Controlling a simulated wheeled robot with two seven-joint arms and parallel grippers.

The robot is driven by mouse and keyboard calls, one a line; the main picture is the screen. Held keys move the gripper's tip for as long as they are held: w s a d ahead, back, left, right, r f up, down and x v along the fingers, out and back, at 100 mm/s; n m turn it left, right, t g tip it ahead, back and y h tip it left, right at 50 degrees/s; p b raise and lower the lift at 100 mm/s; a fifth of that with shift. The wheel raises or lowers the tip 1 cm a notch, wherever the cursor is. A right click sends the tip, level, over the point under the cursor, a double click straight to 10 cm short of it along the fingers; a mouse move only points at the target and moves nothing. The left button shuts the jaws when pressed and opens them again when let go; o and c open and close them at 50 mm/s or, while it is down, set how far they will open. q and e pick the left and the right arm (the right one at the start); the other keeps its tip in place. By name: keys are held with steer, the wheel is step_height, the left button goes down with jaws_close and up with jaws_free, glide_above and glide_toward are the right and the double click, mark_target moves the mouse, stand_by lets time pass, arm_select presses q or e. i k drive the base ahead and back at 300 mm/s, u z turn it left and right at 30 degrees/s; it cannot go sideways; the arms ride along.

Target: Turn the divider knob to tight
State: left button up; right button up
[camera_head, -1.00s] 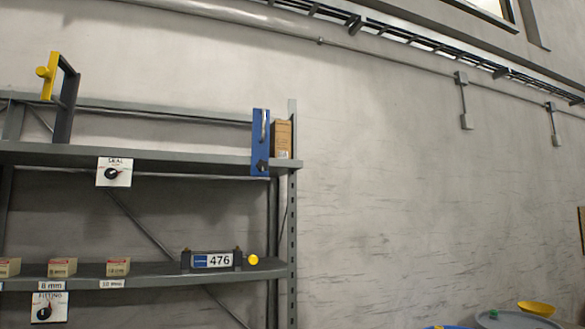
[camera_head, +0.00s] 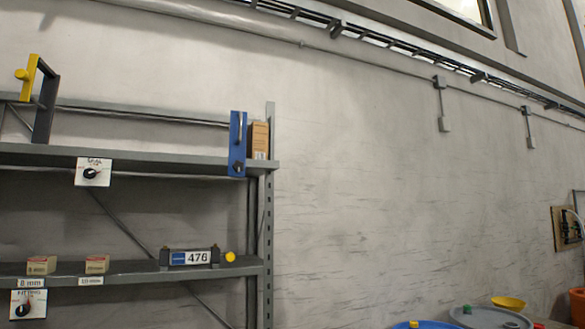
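No knob in view can be read as the divider knob. A white plate with a black knob (camera_head: 90,173) hangs on the upper shelf's front edge; its lettering is too small to read surely. Another white plate with a black knob (camera_head: 22,309), lettered like "FITTING", hangs on the lower shelf's edge. A blue upright panel (camera_head: 237,155) with a silver handle and a small dark knob is at the upper shelf's right end. Neither of my grippers is in view.
The grey shelf rack (camera_head: 268,225) fills the left. It carries small boxes (camera_head: 41,265), a unit marked 476 (camera_head: 190,258) and a yellow-and-dark frame (camera_head: 45,100). Drums, one with a blue lid (camera_head: 420,326), stand at lower right. A board (camera_head: 567,228) hangs at far right.

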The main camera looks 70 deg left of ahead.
mark_target(239, 166)
steer(key=z, duration=0.05)
steer(key=i, duration=0.6)
steer(key=u, duration=2.3)
